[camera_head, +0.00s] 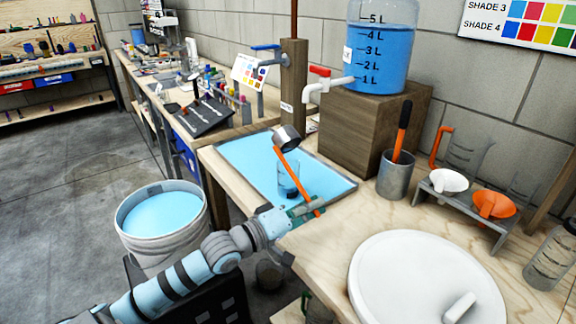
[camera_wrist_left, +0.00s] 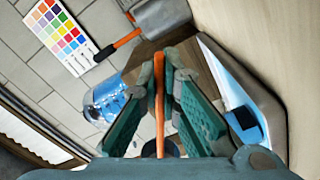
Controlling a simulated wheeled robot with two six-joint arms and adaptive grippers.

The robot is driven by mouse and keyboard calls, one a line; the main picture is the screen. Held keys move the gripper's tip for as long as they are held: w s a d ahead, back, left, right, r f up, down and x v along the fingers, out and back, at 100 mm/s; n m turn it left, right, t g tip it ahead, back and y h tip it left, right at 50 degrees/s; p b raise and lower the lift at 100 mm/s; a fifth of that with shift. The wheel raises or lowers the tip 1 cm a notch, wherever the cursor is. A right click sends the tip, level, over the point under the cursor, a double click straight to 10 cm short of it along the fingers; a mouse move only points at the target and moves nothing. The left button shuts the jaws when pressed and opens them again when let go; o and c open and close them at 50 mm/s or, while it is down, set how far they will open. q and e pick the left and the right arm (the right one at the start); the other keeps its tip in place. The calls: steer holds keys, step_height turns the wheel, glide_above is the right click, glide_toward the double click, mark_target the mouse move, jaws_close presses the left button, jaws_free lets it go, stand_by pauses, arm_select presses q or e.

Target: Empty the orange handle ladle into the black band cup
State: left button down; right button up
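The orange-handled ladle (camera_head: 295,178) is held over the blue basin (camera_head: 245,150) in the head view. Its grey bowl (camera_head: 287,137) is at the upper end, high above the basin. My left gripper (camera_head: 303,211) is shut on the lower end of the handle. In the left wrist view the orange handle (camera_wrist_left: 158,100) runs between the green fingers. A clear cup with a black band (camera_head: 288,181) stands in the basin, below the bowl and partly behind the handle. A dark-banded blue shape, apparently the cup (camera_wrist_left: 245,125), shows in the left wrist view. The bowl's contents are hidden. My right gripper is out of view.
A blue-filled tank (camera_head: 380,58) with a red-levered tap stands on a wooden block behind. A grey pot (camera_head: 397,178) holds an orange-and-black tool. A rack (camera_head: 460,207) with white and orange scoops and a white lid (camera_head: 425,280) lie to the right.

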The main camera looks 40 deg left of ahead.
arm_select(q)
steer(key=shift+a+f+m+b, duration=0.1)
steer(key=shift+f+m+b, duration=0.2)
steer(key=shift+f+b, duration=0.25)
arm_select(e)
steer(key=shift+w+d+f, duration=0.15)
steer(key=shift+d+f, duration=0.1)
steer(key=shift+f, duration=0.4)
arm_select(q)
steer(key=shift+w+a+f+m+b, duration=0.2)
steer(key=shift+a+m+b, duration=0.3)
steer(key=shift+m+b, duration=0.55)
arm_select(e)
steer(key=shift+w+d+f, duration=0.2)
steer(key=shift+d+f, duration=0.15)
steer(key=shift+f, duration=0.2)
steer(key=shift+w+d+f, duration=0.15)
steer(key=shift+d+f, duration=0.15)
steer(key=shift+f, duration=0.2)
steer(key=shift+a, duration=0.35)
